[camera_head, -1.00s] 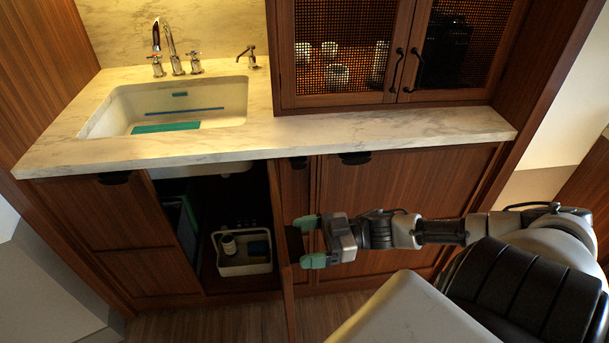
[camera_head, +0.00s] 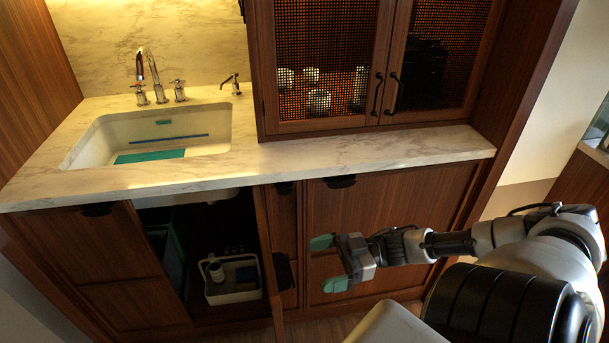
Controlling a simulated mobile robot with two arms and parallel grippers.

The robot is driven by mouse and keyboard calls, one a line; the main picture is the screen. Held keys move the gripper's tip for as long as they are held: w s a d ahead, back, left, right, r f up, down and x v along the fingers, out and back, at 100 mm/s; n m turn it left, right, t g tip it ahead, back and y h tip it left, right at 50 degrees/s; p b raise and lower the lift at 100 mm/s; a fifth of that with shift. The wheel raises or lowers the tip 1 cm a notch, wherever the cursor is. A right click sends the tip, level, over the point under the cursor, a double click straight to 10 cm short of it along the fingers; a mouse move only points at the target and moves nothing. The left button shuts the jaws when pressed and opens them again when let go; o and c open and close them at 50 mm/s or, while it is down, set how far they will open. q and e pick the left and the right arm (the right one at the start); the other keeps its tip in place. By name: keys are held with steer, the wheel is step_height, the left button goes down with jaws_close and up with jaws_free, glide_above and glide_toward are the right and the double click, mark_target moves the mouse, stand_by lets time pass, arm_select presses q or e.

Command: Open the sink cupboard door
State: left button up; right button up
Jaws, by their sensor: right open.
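The sink cupboard door (camera_head: 268,240) stands swung out from the cabinet below the sink, seen almost edge-on. The dark cupboard inside (camera_head: 200,215) is exposed to its left. A dark handle (camera_head: 286,272) sits on the door's right-facing side. My right gripper (camera_head: 328,263) is to the right of the handle, its green-tipped fingers spread apart and pointing left. It is empty, and a gap shows between it and the handle. My left gripper is out of view.
A white caddy (camera_head: 233,285) with a bottle stands inside the cupboard. The marble counter (camera_head: 330,155) with the sink (camera_head: 150,140) is above. Closed cabinet fronts lie on both sides. The mesh-door upper cabinet (camera_head: 330,70) is at the back.

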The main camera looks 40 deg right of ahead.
steer(key=shift+v, duration=2.05)
